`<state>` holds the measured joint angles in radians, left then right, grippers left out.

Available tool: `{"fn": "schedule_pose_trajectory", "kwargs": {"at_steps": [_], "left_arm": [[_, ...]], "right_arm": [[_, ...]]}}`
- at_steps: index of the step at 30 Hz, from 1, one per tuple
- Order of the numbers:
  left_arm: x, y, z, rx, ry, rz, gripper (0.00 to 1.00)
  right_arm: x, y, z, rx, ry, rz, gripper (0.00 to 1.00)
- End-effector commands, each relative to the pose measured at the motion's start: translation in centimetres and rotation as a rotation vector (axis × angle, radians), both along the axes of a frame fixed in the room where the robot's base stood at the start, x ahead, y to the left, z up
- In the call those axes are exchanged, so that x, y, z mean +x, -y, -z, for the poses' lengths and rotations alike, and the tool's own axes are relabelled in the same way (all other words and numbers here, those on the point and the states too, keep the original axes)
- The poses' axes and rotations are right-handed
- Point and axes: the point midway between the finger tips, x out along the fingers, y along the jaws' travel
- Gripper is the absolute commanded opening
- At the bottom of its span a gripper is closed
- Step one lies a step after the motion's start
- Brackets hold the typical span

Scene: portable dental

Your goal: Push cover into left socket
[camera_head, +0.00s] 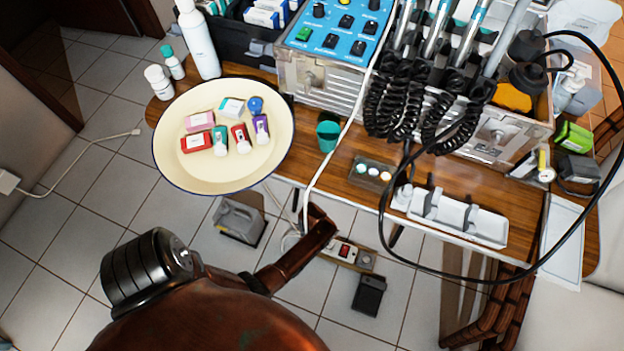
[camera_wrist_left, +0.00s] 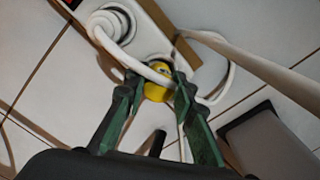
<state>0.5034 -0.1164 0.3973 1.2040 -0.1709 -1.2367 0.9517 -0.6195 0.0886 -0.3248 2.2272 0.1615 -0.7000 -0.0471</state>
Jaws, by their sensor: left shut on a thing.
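In the left wrist view my left gripper (camera_wrist_left: 157,82) has dark green fingers shut on a small round yellow piece, which looks like the cover (camera_wrist_left: 157,93). A white cable crosses in front of it. Just beyond the fingertips is the power strip (camera_wrist_left: 148,38), white with a tan edge. A round white plug or socket fitting (camera_wrist_left: 110,24) with a thick white cable is on it. I cannot tell whether the cover touches the strip. In the head view the power strip (camera_head: 347,252) lies on the floor with a red switch; its left end is hidden behind a brown bar.
A wooden desk (camera_head: 340,170) with dental equipment overhangs the strip. A white cable (camera_head: 330,150) hangs down from it. A grey box (camera_head: 240,219) and a black pedal (camera_head: 369,294) stand on the tiled floor. A dark grey box (camera_wrist_left: 265,140) is right of the gripper.

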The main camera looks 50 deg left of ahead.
Motion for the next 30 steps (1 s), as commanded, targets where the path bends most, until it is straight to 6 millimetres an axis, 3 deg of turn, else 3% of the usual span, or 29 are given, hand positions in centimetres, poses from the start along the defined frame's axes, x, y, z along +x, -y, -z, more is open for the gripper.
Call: {"fn": "schedule_pose_trajectory", "kwargs": {"at_steps": [27,28,30], "left_arm": [[0.0,0.0,1.3,0.0,0.0,-0.001,0.04],[0.0,0.0,1.3,0.0,0.0,-0.001,0.26],[0.0,0.0,1.3,0.0,0.0,0.0,0.3]], "right_arm": [[-0.2,0.0,0.6,0.0,-0.008,0.0,0.45],[-0.2,0.0,0.6,0.0,-0.008,0.0,0.45],[-0.2,0.0,0.6,0.0,-0.007,0.0,0.45]]}}
